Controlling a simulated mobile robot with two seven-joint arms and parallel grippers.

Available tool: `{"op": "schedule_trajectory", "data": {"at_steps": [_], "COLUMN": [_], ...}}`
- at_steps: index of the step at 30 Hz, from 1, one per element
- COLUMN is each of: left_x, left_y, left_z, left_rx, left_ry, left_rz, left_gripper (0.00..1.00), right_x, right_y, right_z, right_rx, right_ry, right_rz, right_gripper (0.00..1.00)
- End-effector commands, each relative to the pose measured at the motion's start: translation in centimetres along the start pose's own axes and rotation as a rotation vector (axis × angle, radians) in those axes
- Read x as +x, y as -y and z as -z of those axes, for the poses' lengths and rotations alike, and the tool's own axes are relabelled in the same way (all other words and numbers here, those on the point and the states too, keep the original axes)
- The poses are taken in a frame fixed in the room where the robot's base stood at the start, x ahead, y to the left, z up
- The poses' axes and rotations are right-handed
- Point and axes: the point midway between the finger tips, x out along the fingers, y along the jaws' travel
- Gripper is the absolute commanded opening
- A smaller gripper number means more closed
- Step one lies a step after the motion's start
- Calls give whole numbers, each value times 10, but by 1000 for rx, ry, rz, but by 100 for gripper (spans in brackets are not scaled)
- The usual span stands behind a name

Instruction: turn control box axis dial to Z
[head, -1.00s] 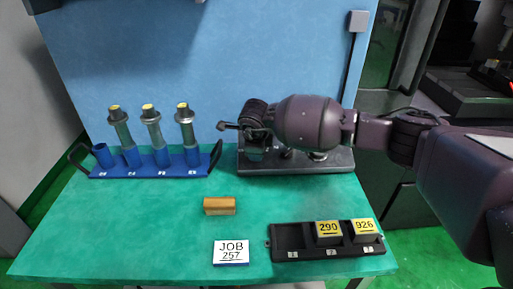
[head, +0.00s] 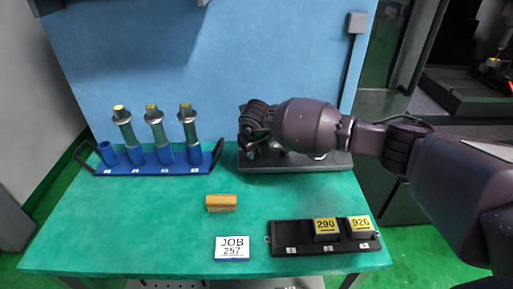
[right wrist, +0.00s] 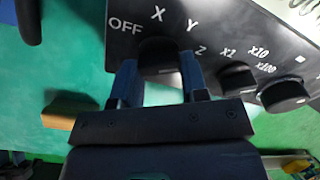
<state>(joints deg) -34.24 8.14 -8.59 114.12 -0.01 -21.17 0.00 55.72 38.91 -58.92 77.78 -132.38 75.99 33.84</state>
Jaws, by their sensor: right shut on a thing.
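The control box (head: 320,164) is a dark box at the back of the green table, partly hidden by my right arm. The right wrist view shows its panel (right wrist: 210,22) with OFF, X, Y, Z marks around the axis dial (right wrist: 158,52). My right gripper (right wrist: 159,75) has one finger on each side of this black dial and is shut on it. The dial's pointer cannot be made out, so its setting is unclear. In the head view the right gripper (head: 254,135) is at the box's left part. My left gripper is not in view.
Right of the axis dial is another knob (right wrist: 238,80) marked x1, x10, x100, with a further one (right wrist: 285,95). A blue rack (head: 150,167) with several tool holders stands left. A tan block (head: 221,203), JOB 257 sign (head: 232,247) and black tray (head: 290,236) lie in front.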

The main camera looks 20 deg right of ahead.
Motion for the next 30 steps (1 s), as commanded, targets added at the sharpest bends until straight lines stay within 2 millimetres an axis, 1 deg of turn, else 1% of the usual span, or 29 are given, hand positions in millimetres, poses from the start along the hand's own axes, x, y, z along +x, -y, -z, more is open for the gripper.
{"op": "schedule_trajectory", "data": {"at_steps": [3, 9, 26, 27, 29, 30], "left_x": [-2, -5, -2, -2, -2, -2], "left_y": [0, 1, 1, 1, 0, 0], "left_z": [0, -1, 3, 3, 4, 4], "left_rx": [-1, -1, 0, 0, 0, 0], "left_ry": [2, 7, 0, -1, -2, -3], "left_rz": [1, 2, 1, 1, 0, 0], "left_gripper": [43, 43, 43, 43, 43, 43], "right_x": [0, 0, 0, 0, 0, 0], "right_y": [0, 0, 0, 0, 0, 0], "right_z": [0, 0, 0, 0, 0, 0], "right_rx": [64, 133, 165, 165, 164, 164], "right_ry": [0, 0, 1, 0, 0, 0], "right_rz": [-2, -4, -6, -6, -6, -6], "right_gripper": [17, 17, 17, 43, 53, 59]}}
